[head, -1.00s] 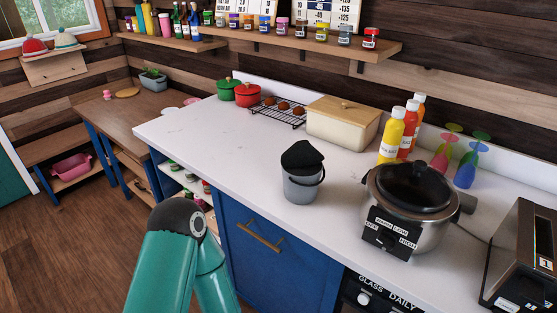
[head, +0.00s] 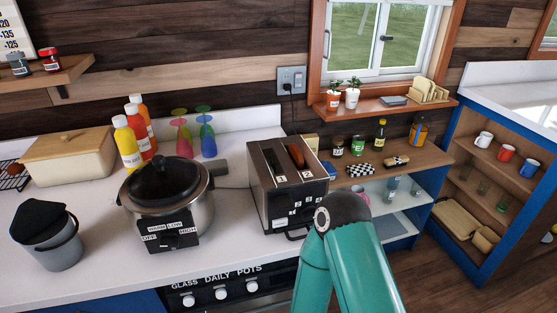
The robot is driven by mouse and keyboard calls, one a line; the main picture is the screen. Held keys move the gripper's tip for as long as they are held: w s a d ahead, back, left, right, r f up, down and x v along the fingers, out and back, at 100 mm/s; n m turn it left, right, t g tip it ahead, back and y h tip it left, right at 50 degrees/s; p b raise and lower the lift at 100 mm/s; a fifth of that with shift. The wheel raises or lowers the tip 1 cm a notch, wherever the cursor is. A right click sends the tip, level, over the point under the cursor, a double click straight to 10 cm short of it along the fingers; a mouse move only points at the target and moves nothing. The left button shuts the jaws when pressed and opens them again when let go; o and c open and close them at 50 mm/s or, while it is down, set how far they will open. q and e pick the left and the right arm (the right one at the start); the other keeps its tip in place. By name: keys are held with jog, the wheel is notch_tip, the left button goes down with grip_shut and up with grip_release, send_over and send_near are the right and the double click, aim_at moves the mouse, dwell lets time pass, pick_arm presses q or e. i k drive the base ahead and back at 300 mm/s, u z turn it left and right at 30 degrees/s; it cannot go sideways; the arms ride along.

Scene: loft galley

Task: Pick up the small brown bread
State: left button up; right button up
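A brown slice that looks like bread (head: 296,156) sticks up from the right slot of the metal toaster (head: 262,197). The toaster stands at the right end of the white counter. At the left edge, a small brown bun (head: 14,170) is partly in view on a black wire rack (head: 12,183). The picture does not settle which of these is the small brown bread. A teal link of my own arm rises at the bottom, in front of the toaster's lower right. Neither gripper is in view.
A slow cooker (head: 165,200) stands left of the toaster, with a grey bucket (head: 58,245), a bread box (head: 72,160) and sauce bottles (head: 128,146) further left. A lower shelf unit (head: 410,160) with jars stands right of the counter.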

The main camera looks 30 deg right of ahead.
aim_at(295, 154)
jog(key=u, duration=0.5)
jog(key=k, duration=0.9)
jog(key=z, duration=0.5)
jog(key=i, duration=0.55)
jog(key=u, duration=0.05)
